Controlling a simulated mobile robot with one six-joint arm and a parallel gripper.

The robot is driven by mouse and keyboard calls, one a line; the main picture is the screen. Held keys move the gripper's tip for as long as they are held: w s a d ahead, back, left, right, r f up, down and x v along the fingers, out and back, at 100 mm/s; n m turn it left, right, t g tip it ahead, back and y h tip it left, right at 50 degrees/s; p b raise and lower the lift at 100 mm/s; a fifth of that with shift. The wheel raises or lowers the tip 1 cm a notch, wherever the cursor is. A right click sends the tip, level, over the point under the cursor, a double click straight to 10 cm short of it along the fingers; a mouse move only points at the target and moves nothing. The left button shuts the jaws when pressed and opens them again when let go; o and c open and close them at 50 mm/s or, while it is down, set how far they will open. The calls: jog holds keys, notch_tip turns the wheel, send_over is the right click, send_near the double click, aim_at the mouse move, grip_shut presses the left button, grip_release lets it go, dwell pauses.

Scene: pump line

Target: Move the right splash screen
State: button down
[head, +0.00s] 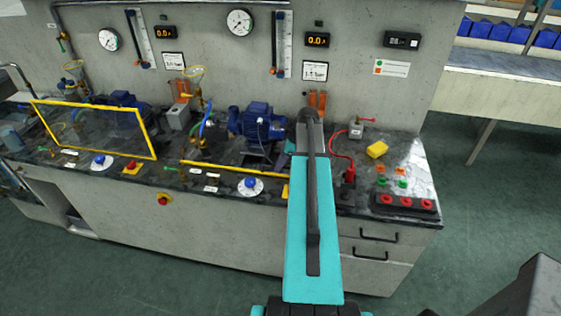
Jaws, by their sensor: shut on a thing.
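My arm reaches up the middle of the view over the bench front. My gripper and its fingers are hidden behind the arm, so its contact with the screen does not show. The left splash screen (146,134) is a yellow frame standing upright at the left.
A blue pump motor (259,122) stands behind the yellow bar. A blue-and-white dial (250,187) is in front of it. The aisle floor (480,220) at right is clear.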

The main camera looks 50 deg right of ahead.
jog(key=shift+f, duration=0.75)
jog(key=c, duration=1.7)
grip_release()
jog(key=shift+r, duration=0.15)
jog(key=shift+p+v, duration=2.15)
jog(key=shift+v, duration=1.25)
jog(key=shift+s, duration=0.1)
